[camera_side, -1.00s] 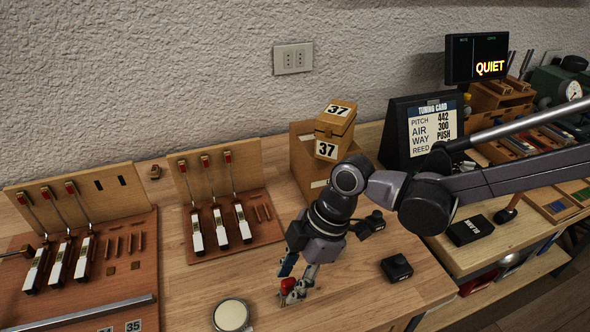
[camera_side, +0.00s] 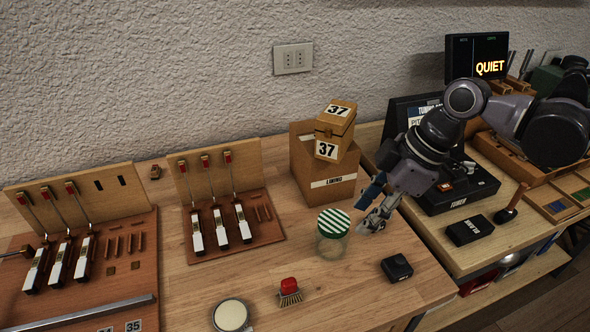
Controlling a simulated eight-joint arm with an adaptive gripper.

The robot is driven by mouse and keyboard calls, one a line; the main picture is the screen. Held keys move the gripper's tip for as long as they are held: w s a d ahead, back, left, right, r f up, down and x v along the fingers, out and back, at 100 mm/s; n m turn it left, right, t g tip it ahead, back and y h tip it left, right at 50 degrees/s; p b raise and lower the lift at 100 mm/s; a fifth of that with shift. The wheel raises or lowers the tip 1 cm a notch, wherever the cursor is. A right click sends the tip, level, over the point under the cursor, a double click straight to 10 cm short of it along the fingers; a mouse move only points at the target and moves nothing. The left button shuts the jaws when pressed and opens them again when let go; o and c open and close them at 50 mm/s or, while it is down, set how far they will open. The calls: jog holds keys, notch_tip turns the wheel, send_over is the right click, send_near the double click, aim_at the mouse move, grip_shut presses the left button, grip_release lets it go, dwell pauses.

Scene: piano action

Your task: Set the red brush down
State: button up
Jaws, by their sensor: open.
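The red brush (camera_side: 289,291) rests on the wooden bench near its front, with its red handle on top and its bristles showing below. It stands apart from my gripper. My gripper (camera_side: 366,222) is open and empty, up and to the right of the brush. Its fingers are close beside a glass jar (camera_side: 331,245) with a green and white striped lid. I cannot tell from this view whether they touch the jar.
A round pale-topped tin (camera_side: 231,315) stands left of the brush. A small black box (camera_side: 397,268) lies to its right. A cardboard box (camera_side: 318,180) stands behind the jar. Wooden key boards (camera_side: 222,205) are at the left. Bare bench (camera_side: 345,296) lies right of the brush.

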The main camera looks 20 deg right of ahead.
jog(key=s+d+f+m+t+h, duration=0.1)
jog(key=s+d+m+t+h, duration=0.1)
jog(key=d+m, duration=0.4)
jog(key=s+d+f+m+t+h, duration=0.1)
jog(key=d+m, duration=0.6)
jog(key=d, duration=0.9)
jog(key=shift+s+d+f+t+h, duration=0.35)
jog(key=shift+s+t+h, duration=0.15)
jog(key=shift+s+t, duration=0.65)
